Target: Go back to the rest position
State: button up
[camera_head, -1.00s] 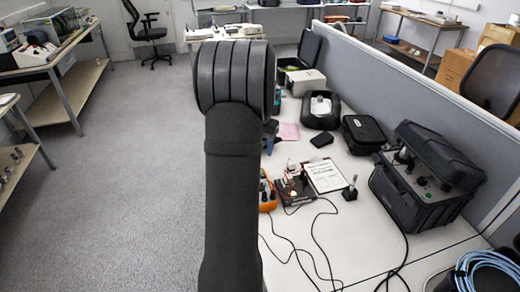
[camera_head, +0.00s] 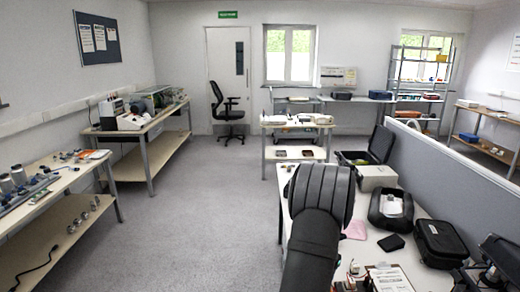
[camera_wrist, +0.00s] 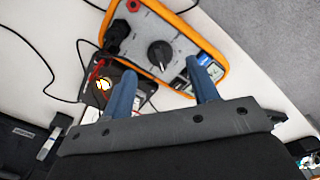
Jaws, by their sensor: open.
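My gripper (camera_wrist: 162,68) shows in the wrist view, its two blue fingers spread apart with nothing between them. It hangs over the white bench (camera_wrist: 35,65), near an orange-rimmed instrument (camera_wrist: 162,50) with a dark knob and a red socket. A small dark board with red wires and a bright light (camera_wrist: 103,84) lies left of the fingers. In the head view my dark arm rises from the bottom edge and hides part of the bench; the gripper itself does not show there.
The grey floor (camera_head: 210,220) to the left is clear.

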jog(key=shift+f, duration=1.85)
jog(key=shift+r, duration=0.1)
notch_tip(320, 180, up, 17)
notch_tip(320, 180, down, 17)
jog(key=shift+f, duration=0.1)
jog(key=n, duration=0.3)
jog(key=shift+n, duration=0.4)
jog(key=n, duration=0.3)
jog(key=shift+n, duration=0.4)
notch_tip(320, 180, up, 9)
jog(key=shift+f, duration=0.2)
